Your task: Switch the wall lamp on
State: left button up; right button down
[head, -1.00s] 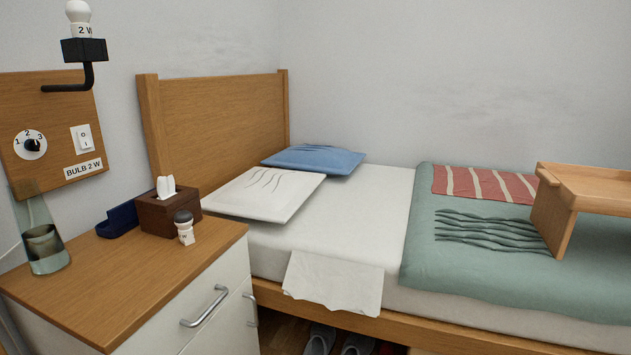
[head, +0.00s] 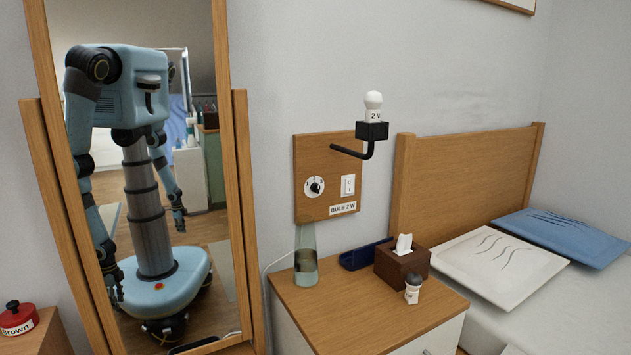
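The wall lamp is a white bulb (head: 373,101) marked "2 W" in a black holder (head: 372,131) on a bent black arm. It stands out in front of a wooden wall panel (head: 326,204). The panel carries a round dial (head: 314,187) numbered 1, 2, 3 with a black knob, a white rocker switch (head: 348,185) and a label (head: 343,208) reading "BULB 2 W". The bulb shows no clear glow. The rocker's position is too small to tell. Neither gripper is directly in view; my arms hang down in the mirror reflection.
The bedside cabinet (head: 330,305) below the panel holds a glass vessel (head: 306,262), a blue tray (head: 362,256), a tissue box (head: 397,267) and a small dark-topped white item (head: 412,290). A mirror (head: 240,210) stands left, the bed (head: 588,310) right. A red-lidded container (head: 17,318) sits lower left.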

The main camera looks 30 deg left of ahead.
aim_at(348, 183)
jog(key=u, duration=0.9)
jog(key=i+l+u, duration=0.3)
jog(key=k+l, duration=0.05)
jog(key=k, duration=0.05)
